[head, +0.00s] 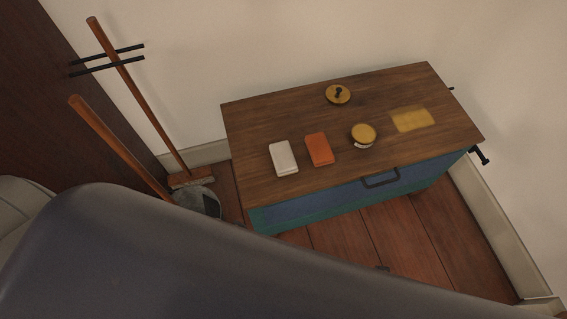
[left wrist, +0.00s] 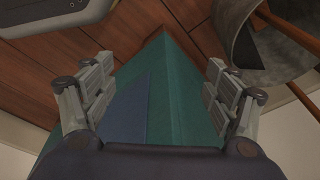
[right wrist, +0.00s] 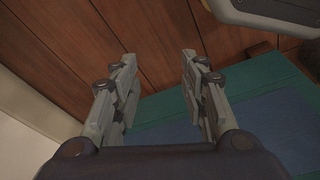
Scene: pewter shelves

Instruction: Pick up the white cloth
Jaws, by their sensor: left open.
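The white cloth (head: 283,157) is a folded, flat block on the wooden top of the blue-green chest (head: 240,125), near its front left corner. It does not show in either wrist view. My left gripper (left wrist: 160,65) is open and empty, with a corner of the teal chest (left wrist: 170,95) seen between and beyond its fingers. My right gripper (right wrist: 159,58) is open and empty, above the floor boards and beside the chest's teal edge (right wrist: 240,85). Neither gripper shows in the head view.
An orange folded cloth (head: 319,149) lies just right of the white one. A round yellow-topped tin (head: 363,134), a yellow cloth (head: 412,120) and a knobbed lid (head: 338,94) share the top. A broom (head: 140,100) and a dustpan (head: 197,200) stand left of the chest.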

